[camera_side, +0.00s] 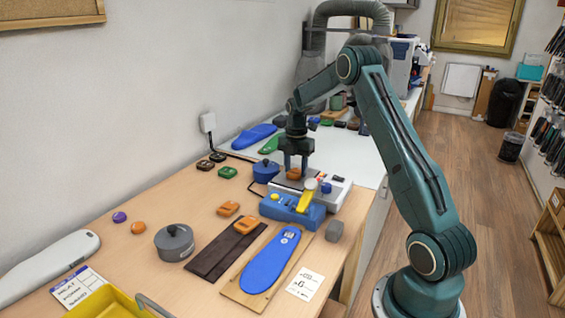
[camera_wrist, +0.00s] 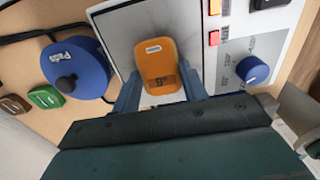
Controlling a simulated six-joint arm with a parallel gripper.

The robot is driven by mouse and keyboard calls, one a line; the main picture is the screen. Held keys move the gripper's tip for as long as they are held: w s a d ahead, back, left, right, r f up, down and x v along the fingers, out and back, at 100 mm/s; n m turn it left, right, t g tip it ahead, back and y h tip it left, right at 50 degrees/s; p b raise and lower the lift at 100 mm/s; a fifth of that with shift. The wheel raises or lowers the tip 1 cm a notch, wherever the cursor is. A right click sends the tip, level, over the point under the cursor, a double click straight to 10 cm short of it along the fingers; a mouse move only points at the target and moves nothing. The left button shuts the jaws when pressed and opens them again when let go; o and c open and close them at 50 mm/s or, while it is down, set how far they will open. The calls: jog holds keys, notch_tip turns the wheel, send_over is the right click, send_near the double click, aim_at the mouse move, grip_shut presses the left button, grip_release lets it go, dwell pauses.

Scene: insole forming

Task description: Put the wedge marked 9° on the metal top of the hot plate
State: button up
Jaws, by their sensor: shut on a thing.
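My gripper (camera_wrist: 161,92) is shut on an orange wedge (camera_wrist: 160,62), with a finger on each side of it. The wedge bears a dark mark that reads 9° and a small white label. In the wrist view it lies over the grey metal top (camera_wrist: 127,27) of the hot plate. In the side view my gripper (camera_side: 294,167) points down and the orange wedge (camera_side: 294,174) is low between its fingers, over the hot plate (camera_side: 335,193). I cannot tell whether the wedge touches the metal. The hot plate's panel has a blue knob (camera_wrist: 252,70) and red buttons.
A blue lidded pot (camera_wrist: 75,67) stands left of the hot plate, with green (camera_wrist: 46,97) and brown wedges beyond it. A blue device with a yellow lever (camera_side: 307,196) stands in front. Other orange wedges (camera_side: 245,225) lie nearer, beside a blue insole (camera_side: 270,262).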

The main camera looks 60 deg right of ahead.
aim_at(295, 172)
jog(key=o, duration=0.9)
jog(key=shift+f, duration=0.1)
jog(key=shift+o, duration=0.2)
notch_tip(295, 172, up, 12)
dwell(0.7)
